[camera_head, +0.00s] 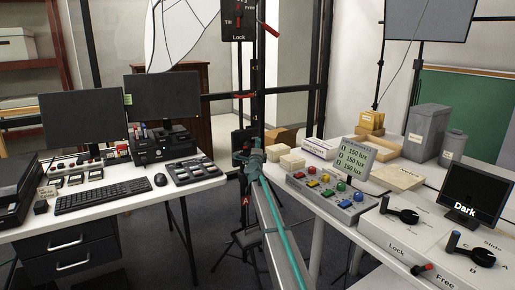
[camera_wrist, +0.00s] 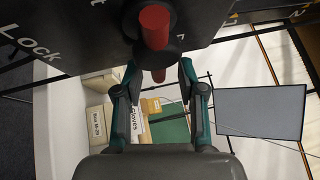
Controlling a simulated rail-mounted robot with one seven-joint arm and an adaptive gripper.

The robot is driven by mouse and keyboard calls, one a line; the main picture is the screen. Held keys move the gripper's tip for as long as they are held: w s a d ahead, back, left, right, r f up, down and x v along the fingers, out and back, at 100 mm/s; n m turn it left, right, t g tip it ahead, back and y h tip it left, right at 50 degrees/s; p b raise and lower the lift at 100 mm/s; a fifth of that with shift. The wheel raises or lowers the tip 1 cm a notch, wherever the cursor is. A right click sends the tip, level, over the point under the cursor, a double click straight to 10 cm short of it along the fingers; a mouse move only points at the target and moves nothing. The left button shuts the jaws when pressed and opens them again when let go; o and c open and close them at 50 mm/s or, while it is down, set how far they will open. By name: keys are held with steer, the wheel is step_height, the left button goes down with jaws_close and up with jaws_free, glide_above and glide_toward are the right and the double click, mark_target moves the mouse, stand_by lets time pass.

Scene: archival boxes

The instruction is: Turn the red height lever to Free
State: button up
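A dark panel (camera_head: 230,28) marked Free, Tilt and Lock stands at the top of the head view. A red lever (camera_head: 268,29) slants down to the right beside it. In the wrist view, a red handle (camera_wrist: 155,25) stands out from a dark panel (camera_wrist: 75,30) marked Lock at the left. The fingers are apart, with a gap on each side of the tip, and no contact shows. My gripper also shows in the head view (camera_head: 250,153). I cannot tell which red part there matches the wrist view.
A left desk (camera_head: 120,200) holds monitors, a keyboard (camera_head: 103,196) and a mouse. A right table (camera_head: 325,240) holds a button box (camera_head: 325,193), cartons, grey bins and white boxes with black levers. A black stand and thin poles stand close to my gripper.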

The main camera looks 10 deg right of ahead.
steer(key=v, duration=1.2)
stand_by(0.3)
